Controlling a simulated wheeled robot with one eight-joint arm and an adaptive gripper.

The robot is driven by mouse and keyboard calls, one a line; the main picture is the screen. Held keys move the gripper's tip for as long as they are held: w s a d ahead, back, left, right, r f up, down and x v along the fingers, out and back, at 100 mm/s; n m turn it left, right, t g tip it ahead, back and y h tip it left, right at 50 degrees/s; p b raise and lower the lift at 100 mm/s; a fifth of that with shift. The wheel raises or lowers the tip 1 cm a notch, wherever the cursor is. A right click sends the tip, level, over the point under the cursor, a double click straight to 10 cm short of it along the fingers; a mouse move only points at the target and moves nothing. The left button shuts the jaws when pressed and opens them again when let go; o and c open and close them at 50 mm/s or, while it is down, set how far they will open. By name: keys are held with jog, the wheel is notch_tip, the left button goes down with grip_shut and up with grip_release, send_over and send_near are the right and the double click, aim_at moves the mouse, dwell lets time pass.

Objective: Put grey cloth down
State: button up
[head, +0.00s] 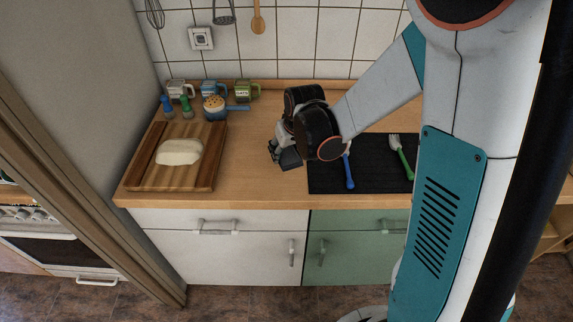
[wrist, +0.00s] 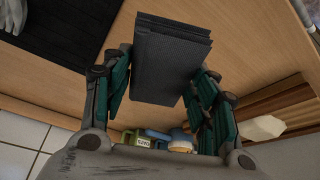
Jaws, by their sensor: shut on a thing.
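The grey cloth (head: 290,158) is folded in layers and held by my gripper (head: 284,148) over the wooden counter, between the cutting board and the black mat. In the wrist view the folded cloth (wrist: 170,65) sits between the two fingers of my gripper (wrist: 163,85), its layered edge facing away from the palm. The head view does not show clearly whether the cloth touches the counter. My wrist hides part of the counter behind it.
A cutting board (head: 217,165) with white dough (head: 180,152) lies to the left. Several mugs, two shakers and a small blue-handled pan (head: 214,107) stand behind it. The black mat (head: 375,175) at right holds a blue-handled utensil (head: 349,175) and a green-handled fork (head: 401,157). Counter between board and mat is clear.

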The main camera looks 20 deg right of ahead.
jog(key=shift+f+b, duration=0.7)
jog(key=shift+f, duration=1.85)
jog(key=shift+f, duration=0.15)
jog(key=o, duration=1)
jog(key=shift+c, duration=0.2)
jog(key=shift+s+r, duration=0.1)
jog(key=shift+r, duration=0.3)
jog(key=p+v, duration=0.3)
jog(key=v, duration=0.8)
jog(key=shift+s+r+p, duration=0.15)
jog(key=shift+r+p, duration=0.2)
jog(key=s+r+t, duration=0.1)
jog(key=s+r, duration=0.5)
jog(key=s, duration=0.3)
jog(key=s+r+t, duration=0.1)
jog(key=s+r, duration=0.5)
jog(key=s, duration=0.2)
jog(key=shift+s+a+m+t, duration=0.2)
jog(key=shift+s+m+t, duration=0.1)
jog(key=shift+s+m, duration=0.1)
